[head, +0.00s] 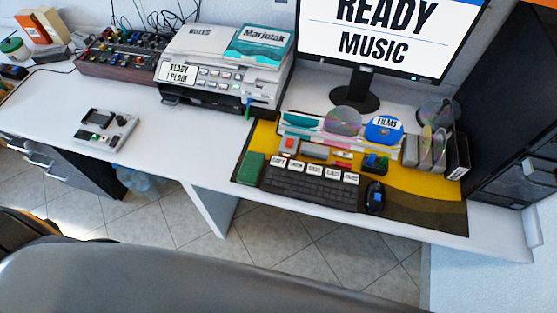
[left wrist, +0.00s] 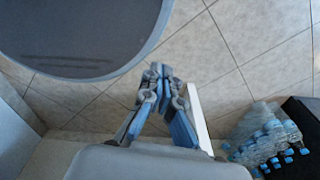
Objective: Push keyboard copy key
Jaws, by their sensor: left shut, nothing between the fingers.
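A black keyboard (head: 310,188) lies on a yellow and dark desk mat (head: 410,208) on the white desk. A row of white labelled keys runs along its back edge. The leftmost one, the copy key (head: 279,162), appears to read COPY. My left gripper (left wrist: 157,70) shows only in the left wrist view, where its fingertips are together with nothing between them. It is over the tiled floor there, and the keyboard is not in that view. My right gripper is in neither view.
A black mouse (head: 375,198) sits right of the keyboard, a green block (head: 251,168) left of it. Discs, a monitor (head: 375,40) and a printer (head: 225,75) stand behind. Plastic bottles (left wrist: 265,135) lie on the floor. A large grey rounded surface (left wrist: 85,35) is near the gripper.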

